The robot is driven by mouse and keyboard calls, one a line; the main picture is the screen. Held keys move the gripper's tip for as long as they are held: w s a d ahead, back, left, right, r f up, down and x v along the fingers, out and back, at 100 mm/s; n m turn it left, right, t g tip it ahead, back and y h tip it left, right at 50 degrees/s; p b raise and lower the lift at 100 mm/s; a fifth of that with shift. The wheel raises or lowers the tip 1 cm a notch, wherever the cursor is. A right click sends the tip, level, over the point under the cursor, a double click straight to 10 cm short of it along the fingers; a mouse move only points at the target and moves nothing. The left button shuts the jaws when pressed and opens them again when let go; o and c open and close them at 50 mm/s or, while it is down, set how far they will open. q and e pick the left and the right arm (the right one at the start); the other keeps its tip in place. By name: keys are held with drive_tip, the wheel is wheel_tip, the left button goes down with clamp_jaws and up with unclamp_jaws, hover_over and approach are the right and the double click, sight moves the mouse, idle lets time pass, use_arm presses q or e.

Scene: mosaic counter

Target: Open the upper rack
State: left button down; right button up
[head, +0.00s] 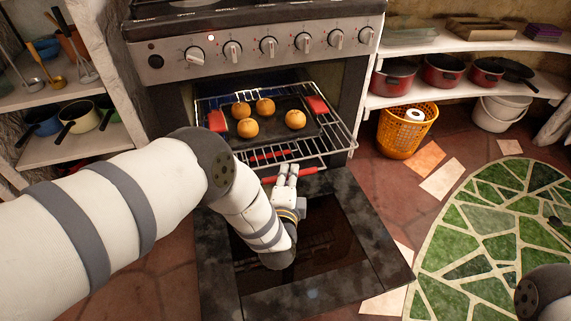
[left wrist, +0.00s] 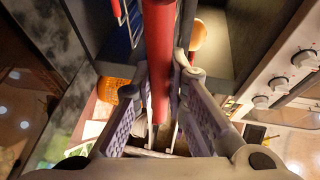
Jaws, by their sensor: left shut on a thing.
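The oven stands open, its dark door (head: 350,225) folded down. A wire rack (head: 335,137) extends out of the oven opening, with a dark tray (head: 268,132) on it. The tray has red end grips and holds several round buns (head: 248,128). A red bar handle (head: 310,170) lies at the rack's front. My left gripper (head: 288,170) is shut on this handle. In the left wrist view the red bar (left wrist: 160,55) runs between the two fingers. A second red bar (head: 268,155) shows just behind, partly beneath the rack wires. My right gripper is out of view.
Stove knobs (head: 268,46) line the panel above the opening. An orange basket (head: 405,133) and a white bucket (head: 498,112) stand on the floor at right, below shelves with red pots (head: 443,70). A green mosaic surface (head: 490,240) fills the lower right.

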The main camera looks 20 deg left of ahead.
use_arm(q)
drive_tip(key=shift+s+d, duration=0.55)
drive_tip(key=shift+s, duration=0.25)
drive_tip(key=c, duration=1.6)
unclamp_jaws()
drive_tip(key=shift+s, duration=0.1)
drive_tip(key=v, duration=1.1)
drive_tip(key=shift+s+d+r, duration=0.15)
drive_tip(key=shift+s+r, duration=0.05)
drive_tip(key=shift+s, duration=0.15)
